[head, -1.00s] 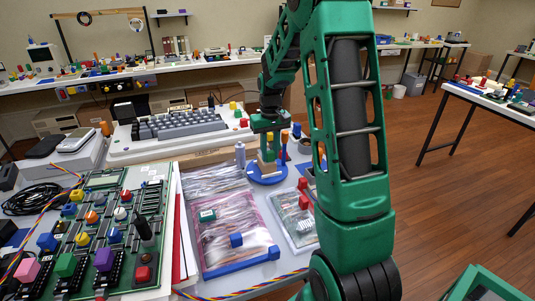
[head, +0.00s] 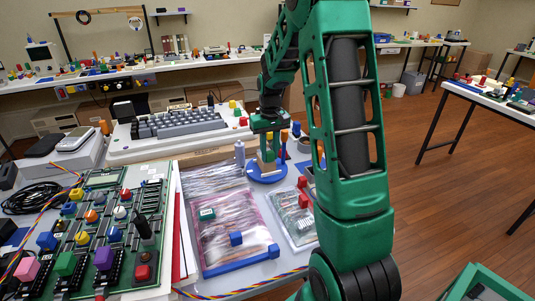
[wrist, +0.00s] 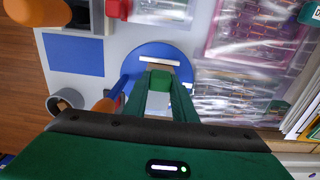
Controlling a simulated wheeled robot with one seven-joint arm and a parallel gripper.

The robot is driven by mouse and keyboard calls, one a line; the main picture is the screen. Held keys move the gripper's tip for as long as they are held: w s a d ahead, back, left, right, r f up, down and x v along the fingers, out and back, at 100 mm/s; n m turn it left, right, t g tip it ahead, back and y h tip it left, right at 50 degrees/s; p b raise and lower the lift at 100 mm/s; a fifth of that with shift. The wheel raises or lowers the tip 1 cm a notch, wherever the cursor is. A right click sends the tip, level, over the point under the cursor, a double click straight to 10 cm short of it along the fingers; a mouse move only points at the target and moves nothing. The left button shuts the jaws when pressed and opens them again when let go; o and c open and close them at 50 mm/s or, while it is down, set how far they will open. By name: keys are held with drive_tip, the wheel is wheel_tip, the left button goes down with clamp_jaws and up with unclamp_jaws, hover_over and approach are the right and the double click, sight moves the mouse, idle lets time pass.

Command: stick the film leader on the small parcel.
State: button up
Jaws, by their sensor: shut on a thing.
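A small tan parcel (head: 266,168) stands on a round blue disc (head: 254,179) on the bench. The disc (wrist: 152,49) also shows in the wrist view, with a white strip and a tan edge just past my fingertips. My gripper (head: 268,146) points down over the parcel. In the wrist view its green fingers (wrist: 161,92) are closed around a small green piece (wrist: 160,80) with white behind it, which seems to be the film leader. The fingers hide much of it and of the parcel. I cannot tell whether the held piece touches the parcel.
Blue and orange upright tools (head: 283,150) stand close to the right of the parcel. Clear pink-edged bags (head: 232,225) lie in front. A keyboard computer (head: 180,128) is behind, and a green circuit board (head: 100,225) is at left. A grey cup (wrist: 66,103) shows in the wrist view.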

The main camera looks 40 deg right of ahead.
sight(270, 151)
drive_tip(key=shift+f, duration=0.35)
idle(0.7)
drive_tip(key=o, duration=1)
drive_tip(key=shift+r, duration=0.1)
drive_tip(key=shift+r, duration=2.9)
